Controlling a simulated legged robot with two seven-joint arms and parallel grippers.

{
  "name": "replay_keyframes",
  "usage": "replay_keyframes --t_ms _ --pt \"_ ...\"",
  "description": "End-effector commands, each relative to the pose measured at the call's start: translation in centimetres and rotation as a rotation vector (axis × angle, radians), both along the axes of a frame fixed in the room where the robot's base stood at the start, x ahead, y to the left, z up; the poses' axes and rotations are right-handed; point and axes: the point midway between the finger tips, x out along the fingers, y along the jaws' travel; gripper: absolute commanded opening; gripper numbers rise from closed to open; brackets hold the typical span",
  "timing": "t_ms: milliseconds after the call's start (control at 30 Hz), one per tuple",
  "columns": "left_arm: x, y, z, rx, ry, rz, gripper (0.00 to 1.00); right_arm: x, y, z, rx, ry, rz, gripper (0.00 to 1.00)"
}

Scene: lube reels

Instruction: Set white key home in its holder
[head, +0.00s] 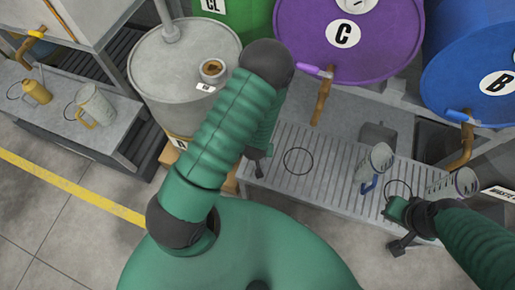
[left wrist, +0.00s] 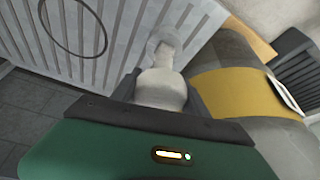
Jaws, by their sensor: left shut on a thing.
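In the left wrist view, my left gripper (left wrist: 162,95) is shut on a pale grey-white piece with a narrow neck, which looks like the white key (left wrist: 163,88). In the head view, my left gripper (head: 258,168) is partly hidden behind my forearm, above the left end of the slatted bench; the key cannot be made out there. A small round cup with a brown inside (head: 213,69) sits on top of the grey-white drum (head: 160,68); whether it is the holder is unclear. My right gripper (head: 398,228) is at the bench's right front, by a clear jug; its jaw opening is unclear.
The slatted bench (head: 320,180) bears a clear jug with a blue handle (head: 374,165) and another clear jug (head: 455,184). Purple drum C (head: 350,45) and blue drum B (head: 480,65) lie behind with taps. A yellow band (left wrist: 235,92) is close right of my left gripper.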

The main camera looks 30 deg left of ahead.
Motion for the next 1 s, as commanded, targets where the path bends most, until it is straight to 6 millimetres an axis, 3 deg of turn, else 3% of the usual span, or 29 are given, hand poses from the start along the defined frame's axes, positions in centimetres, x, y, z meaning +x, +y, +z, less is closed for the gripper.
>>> replay_keyframes --t_ms 467,500,700,1000 --pt "0.0 0.0 -1.3 0.000 0.000 0.001 0.00 0.0 0.0 -1.0 0.000 0.000 0.000 0.00" --pt "0.0 0.0 -1.2 0.000 -0.001 0.001 0.55 0.0 0.0 -0.9 0.000 0.000 0.000 0.00" --pt "0.0 0.0 -1.2 0.000 0.000 0.000 0.78 0.0 0.0 -0.9 0.000 0.000 0.000 0.00" --pt "-0.1 0.0 -0.9 0.000 0.000 0.000 0.78 0.0 0.0 -0.7 0.000 0.000 0.000 0.00"
